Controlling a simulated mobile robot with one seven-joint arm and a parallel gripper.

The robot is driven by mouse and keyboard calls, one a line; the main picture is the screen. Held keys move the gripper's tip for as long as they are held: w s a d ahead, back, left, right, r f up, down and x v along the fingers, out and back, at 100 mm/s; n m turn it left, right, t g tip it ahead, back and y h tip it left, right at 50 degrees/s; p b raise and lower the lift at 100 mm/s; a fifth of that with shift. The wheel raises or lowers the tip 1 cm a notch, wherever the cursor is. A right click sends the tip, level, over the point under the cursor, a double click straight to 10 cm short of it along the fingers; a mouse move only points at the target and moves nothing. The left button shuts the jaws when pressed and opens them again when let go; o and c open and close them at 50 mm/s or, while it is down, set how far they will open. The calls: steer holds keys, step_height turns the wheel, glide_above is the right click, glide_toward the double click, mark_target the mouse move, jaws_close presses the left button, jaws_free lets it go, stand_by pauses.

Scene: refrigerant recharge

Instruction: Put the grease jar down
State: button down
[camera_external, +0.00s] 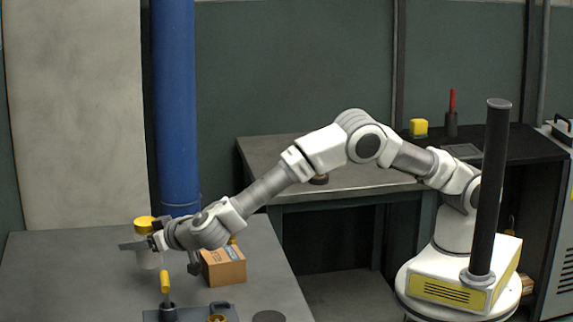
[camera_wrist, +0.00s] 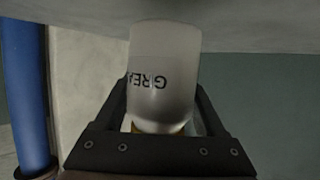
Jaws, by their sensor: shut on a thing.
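The grease jar (camera_external: 149,260) is a pale, frosted jar with a yellow lid (camera_external: 145,222), at the left of the external view over the grey table. In the wrist view the jar (camera_wrist: 165,75) fills the middle, with part of its dark lettering readable as "GREA". My gripper (camera_external: 138,244) is shut on the jar; its fingers (camera_wrist: 163,122) stand on both sides of it near the lid end. The jar looks upright. The arm and fingers hide part of it. I cannot tell whether its base touches the table.
A cardboard box (camera_external: 223,267) stands right of my gripper. A yellow-handled tool (camera_external: 165,283) stands in a dark tray (camera_external: 190,316) in front. A dark disc (camera_external: 268,316) lies nearby. A blue column (camera_external: 176,110) rises behind. The table's left part (camera_external: 60,275) is clear.

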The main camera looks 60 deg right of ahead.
mark_target(142, 253)
steer(key=shift+f, duration=1.7)
steer(key=shift+f+b, duration=0.2)
steer(key=shift+b, duration=0.2)
jaws_free()
steer(key=shift+r, duration=0.1)
steer(key=shift+r+p, duration=0.15)
steer(key=shift+p, duration=0.25)
steer(key=shift+s+r, duration=0.1)
steer(key=shift+s, duration=0.25)
steer(key=v, duration=1.1)
steer(key=shift+b, duration=0.3)
